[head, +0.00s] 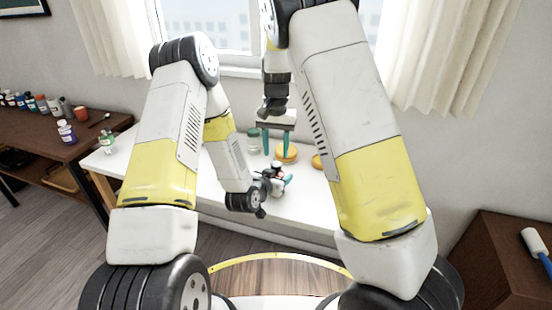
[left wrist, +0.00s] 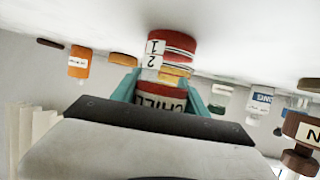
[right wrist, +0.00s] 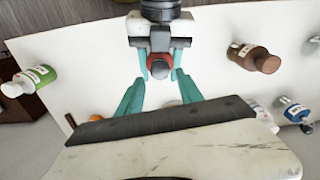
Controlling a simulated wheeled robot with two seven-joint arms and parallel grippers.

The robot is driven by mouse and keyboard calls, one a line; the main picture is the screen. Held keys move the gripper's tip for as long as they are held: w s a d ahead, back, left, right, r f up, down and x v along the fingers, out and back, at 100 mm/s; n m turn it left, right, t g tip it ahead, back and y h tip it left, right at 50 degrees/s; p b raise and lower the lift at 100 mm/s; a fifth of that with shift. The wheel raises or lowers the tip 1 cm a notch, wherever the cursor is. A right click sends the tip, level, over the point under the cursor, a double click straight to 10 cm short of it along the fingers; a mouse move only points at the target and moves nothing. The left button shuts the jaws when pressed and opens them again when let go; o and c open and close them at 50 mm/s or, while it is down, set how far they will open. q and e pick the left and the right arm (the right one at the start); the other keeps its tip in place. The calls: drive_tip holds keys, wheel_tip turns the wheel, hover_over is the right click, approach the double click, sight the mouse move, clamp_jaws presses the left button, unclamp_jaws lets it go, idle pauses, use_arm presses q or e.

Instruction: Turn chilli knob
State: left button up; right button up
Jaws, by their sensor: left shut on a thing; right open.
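My left gripper (head: 268,185) is shut on the chilli container and holds it above the white table. The left wrist view shows the container (left wrist: 166,82) between the teal fingers. In the head view my right gripper (head: 277,153) is just above my left.
The white table carries a green-lidded jar (head: 253,140) and a yellow-orange round item (head: 287,154). The right wrist view shows a green bottle (right wrist: 42,75) and a brown bottle (right wrist: 256,59) to either side. A dark shelf (head: 40,135) with several small bottles stands left.

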sight(276, 164)
wheel_tip(276, 164, up, 8)
drive_tip(key=shift+f, duration=0.2)
drive_tip(key=shift+o, duration=0.5)
drive_tip(key=shift+o, duration=1)
wheel_tip(276, 164, down, 12)
drive_tip(key=n, duration=0.3)
drive_tip(key=shift+s+f+n, duration=0.1)
drive_tip(key=shift+f+n, duration=0.05)
drive_tip(key=shift+n, duration=0.15)
